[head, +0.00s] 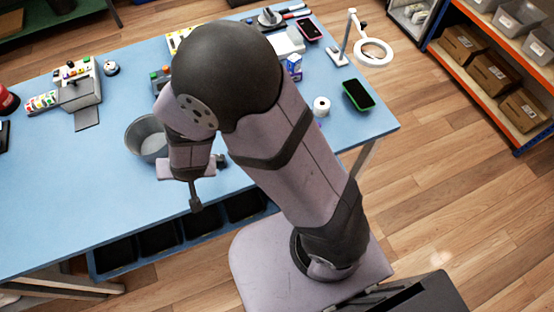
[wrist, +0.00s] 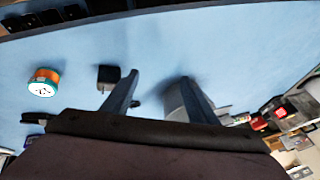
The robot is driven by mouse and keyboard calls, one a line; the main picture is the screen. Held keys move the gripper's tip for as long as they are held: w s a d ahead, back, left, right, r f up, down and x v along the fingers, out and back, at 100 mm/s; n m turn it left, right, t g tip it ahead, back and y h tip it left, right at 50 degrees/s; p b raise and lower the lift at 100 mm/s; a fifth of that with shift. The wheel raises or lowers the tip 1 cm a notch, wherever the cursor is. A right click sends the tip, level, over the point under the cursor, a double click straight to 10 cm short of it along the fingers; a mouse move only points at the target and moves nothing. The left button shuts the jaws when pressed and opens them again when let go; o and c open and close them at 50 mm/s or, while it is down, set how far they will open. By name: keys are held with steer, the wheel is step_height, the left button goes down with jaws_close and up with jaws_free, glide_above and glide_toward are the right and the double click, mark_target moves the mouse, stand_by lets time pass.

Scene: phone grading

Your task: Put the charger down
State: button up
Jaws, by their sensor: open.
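In the wrist view a small black block, which looks like the charger (wrist: 108,75), rests on the blue table. My gripper (wrist: 160,77) is open, with its two dark fingers apart and nothing between their tips. The charger lies just left of the left finger; I cannot tell whether they touch. In the head view my arm hides most of the gripper, and I cannot make out the charger there.
A grey bucket (head: 146,138) stands beside my wrist, partly behind the right finger in the wrist view (wrist: 175,101). An orange-and-white roll (wrist: 42,83) is left of the charger. A green-edged phone (head: 358,95) lies at the right.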

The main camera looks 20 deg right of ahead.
steer(key=s+d+r+n+g+h, duration=0.1)
steer(key=s+d+r, duration=0.3)
steer(key=d, duration=0.7)
steer(key=s+d+r+n+g+h, duration=0.1)
steer(key=s+d+r+g, duration=0.3)
steer(key=s+d, duration=0.3)
steer(key=d, duration=0.4)
steer(key=shift+n, duration=0.4)
steer(key=shift+w, duration=0.1)
